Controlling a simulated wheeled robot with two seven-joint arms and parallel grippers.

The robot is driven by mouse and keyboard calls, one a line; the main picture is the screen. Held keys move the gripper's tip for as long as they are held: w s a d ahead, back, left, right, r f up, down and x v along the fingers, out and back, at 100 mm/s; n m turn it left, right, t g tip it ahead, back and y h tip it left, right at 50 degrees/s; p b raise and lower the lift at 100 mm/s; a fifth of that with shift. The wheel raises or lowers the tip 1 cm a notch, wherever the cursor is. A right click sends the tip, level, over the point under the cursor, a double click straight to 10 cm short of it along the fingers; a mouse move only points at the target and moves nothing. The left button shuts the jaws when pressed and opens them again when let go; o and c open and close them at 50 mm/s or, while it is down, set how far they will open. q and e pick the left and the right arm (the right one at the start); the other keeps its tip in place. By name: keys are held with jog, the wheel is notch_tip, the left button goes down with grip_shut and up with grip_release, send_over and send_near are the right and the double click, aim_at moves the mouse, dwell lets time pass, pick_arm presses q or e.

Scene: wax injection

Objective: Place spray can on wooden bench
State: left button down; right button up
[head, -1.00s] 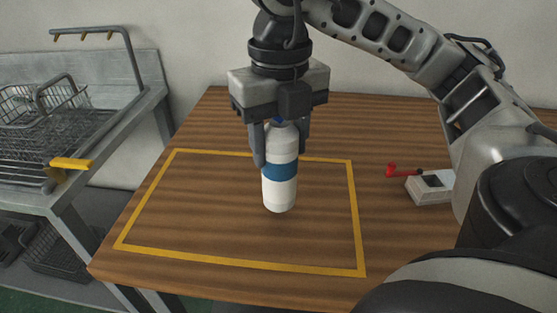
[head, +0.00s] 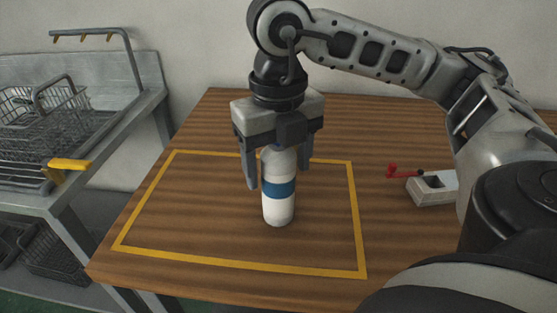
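The spray can (head: 279,207), white with a blue band, stands upright on the wooden bench (head: 200,205), inside the yellow outlined rectangle. My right gripper (head: 278,180) points down over the can, one finger on each side. The fingers are spread, with a visible gap between each finger and the can. The can's top is partly hidden by the gripper. My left gripper is not in view.
A grey metal rack (head: 110,135) with wire baskets (head: 60,105) and a yellow handle stands left of the bench. A small white box (head: 432,188) and a red item (head: 393,170) lie at the right. The outlined area around the can is clear.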

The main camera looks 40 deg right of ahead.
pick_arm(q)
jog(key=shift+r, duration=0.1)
pick_arm(e)
jog(key=shift+r+p, duration=0.3)
notch_tip(320, 180, up, 11)
jog(key=p, duration=0.3)
jog(key=shift+p, duration=0.35)
jog(key=shift+r, duration=0.4)
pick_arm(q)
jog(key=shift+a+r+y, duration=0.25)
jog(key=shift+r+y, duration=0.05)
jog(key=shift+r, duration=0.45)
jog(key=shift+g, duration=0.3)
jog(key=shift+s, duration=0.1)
